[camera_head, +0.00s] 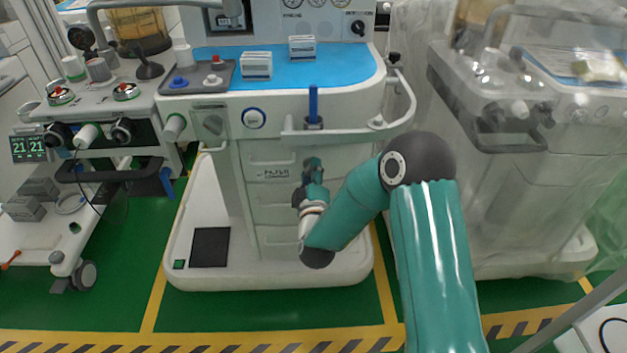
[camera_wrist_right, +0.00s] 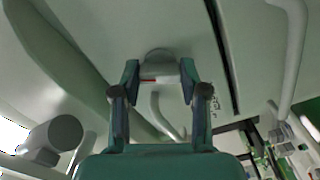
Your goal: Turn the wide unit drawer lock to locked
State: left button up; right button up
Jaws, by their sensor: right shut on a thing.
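The wide unit (camera_head: 250,140) is the white cart in the middle of the head view, with a stack of drawers (camera_head: 272,213) in its front. My right gripper (camera_head: 313,165) is at the upper part of the drawer front, to the right of a label. In the right wrist view, its two fingers (camera_wrist_right: 160,80) are shut on a small round grey lock knob (camera_wrist_right: 157,60), one finger on each side. A short red mark shows on the knob. In the head view my gripper hides the knob. The left gripper is not in view.
A white rail (camera_head: 345,135) curves around the cart front above my right gripper. A blue worktop (camera_head: 300,72) carries small boxes. A plastic-covered cart (camera_head: 510,170) stands at right, another cart (camera_head: 100,120) at left. Green floor (camera_head: 115,260) lies between.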

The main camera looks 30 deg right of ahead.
jog(key=m+b, duration=0.7)
jog(key=m, duration=0.1)
jog(key=shift+a+f+b, duration=0.1)
jog(key=shift+f+b, duration=0.2)
jog(key=shift+f, duration=0.05)
jog(key=m+b, duration=0.2)
jog(key=shift+r+m, duration=0.1)
jog(key=shift+m, duration=0.2)
jog(key=shift+r+m+b, duration=0.15)
jog(key=shift+m+b, duration=0.6)
jog(key=shift+m, duration=0.25)
jog(key=o, duration=1.1)
jog(key=shift+o, duration=0.2)
jog(key=shift+r, duration=0.1)
jog(key=v, duration=1.2)
